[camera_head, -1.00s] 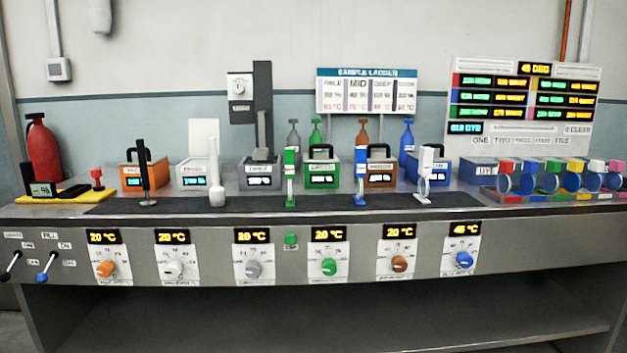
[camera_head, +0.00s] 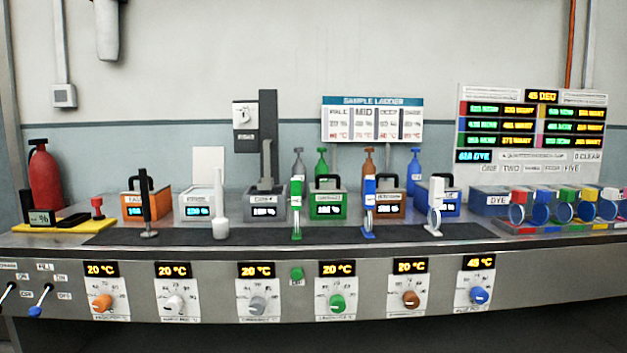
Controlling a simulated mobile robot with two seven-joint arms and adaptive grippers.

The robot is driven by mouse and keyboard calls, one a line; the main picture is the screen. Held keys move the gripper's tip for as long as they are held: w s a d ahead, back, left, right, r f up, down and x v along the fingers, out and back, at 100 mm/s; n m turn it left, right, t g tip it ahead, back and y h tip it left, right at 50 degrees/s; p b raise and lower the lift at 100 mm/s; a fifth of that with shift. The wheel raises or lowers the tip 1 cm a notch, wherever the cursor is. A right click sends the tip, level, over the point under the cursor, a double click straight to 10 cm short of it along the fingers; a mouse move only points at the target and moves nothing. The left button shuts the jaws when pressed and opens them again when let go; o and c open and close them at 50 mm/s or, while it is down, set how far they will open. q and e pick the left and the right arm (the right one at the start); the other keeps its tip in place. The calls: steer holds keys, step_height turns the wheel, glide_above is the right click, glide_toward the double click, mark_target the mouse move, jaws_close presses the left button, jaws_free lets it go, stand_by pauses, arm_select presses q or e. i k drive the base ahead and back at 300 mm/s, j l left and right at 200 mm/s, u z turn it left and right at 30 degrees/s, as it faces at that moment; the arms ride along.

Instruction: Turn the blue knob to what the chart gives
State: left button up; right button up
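The blue knob (camera_head: 479,296) is on the rightmost control panel of the bench front. The display above it (camera_head: 479,263) reads about 45 °C. The sample ladder chart (camera_head: 372,120) hangs on the back wall with columns of values; its heading and "MID" can be made out, but most small figures are blurred. A board (camera_head: 530,130) at the right shows "45 DEG" on top and several coloured readouts. Neither of my grippers shows in the head view.
Orange, white, grey, green and brown knobs (camera_head: 411,299) sit left of the blue one, their displays reading 20 °C. Several coloured boxes and upright tools stand on the bench top. Two levers (camera_head: 41,302) are at the far left. The space before the bench front is clear.

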mark_target(478, 293)
steer(key=k+l, duration=0.35)
steer(key=l, duration=0.2)
steer(key=k+l, duration=0.15)
steer(key=l, duration=0.2)
steer(key=k+l, duration=0.15)
steer(key=l, duration=0.15)
